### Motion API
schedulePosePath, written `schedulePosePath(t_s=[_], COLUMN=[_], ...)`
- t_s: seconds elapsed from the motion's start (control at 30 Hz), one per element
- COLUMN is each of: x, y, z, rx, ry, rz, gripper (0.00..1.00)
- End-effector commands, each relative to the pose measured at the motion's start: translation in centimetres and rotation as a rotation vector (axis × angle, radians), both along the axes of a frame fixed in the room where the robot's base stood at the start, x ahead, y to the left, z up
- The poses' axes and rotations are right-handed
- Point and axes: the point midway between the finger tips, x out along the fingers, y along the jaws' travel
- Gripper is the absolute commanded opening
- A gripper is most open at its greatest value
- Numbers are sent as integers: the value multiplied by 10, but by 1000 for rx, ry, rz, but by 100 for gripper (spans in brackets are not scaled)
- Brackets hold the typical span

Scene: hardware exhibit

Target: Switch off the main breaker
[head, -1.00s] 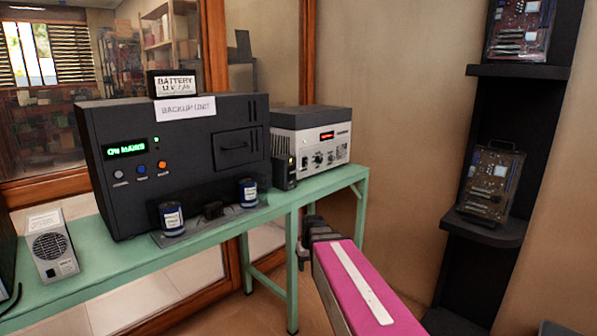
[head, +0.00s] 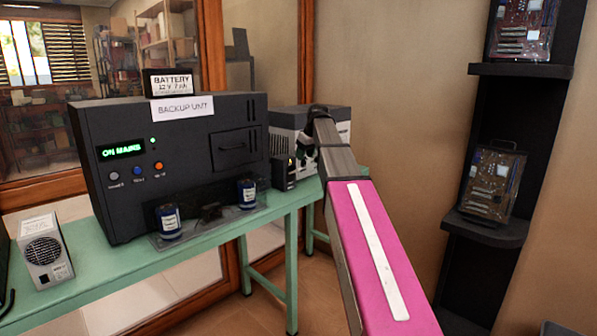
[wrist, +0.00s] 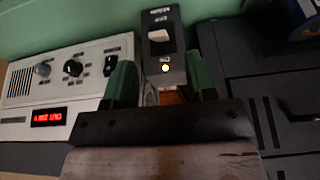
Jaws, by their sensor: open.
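In the head view this box (head: 279,176) stands between the backup unit and the white unit, partly behind my arm. My gripper (wrist: 163,84) is open; its green fingers flank the lower part of the box in the wrist view, with nothing seen between them but the box and bench behind. Whether a fingertip touches the box cannot be told. In the head view the gripper is mostly hidden by my wrist.
The black backup unit (head: 190,180) reads "ON MAINS" in green. The white unit (wrist: 75,75) with knobs and a red display lies close beside the box. A dark shelf (head: 490,228) stands at right.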

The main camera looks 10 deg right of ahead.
Motion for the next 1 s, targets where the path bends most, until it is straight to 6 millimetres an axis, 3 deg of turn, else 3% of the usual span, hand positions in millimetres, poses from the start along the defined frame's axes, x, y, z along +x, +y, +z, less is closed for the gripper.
schedulePosePath(t_s=[0.1, 0.23, 0.7, 1.0], x=[5, 7, 30, 38], y=[-1, 0, 18, 23], z=[15, 11, -61, -83], rx=[-1, 0, 0, 0], ry=[-12, -13, -11, -13], rz=[17, 22, 20, 18], gripper=[51, 51, 51, 51])
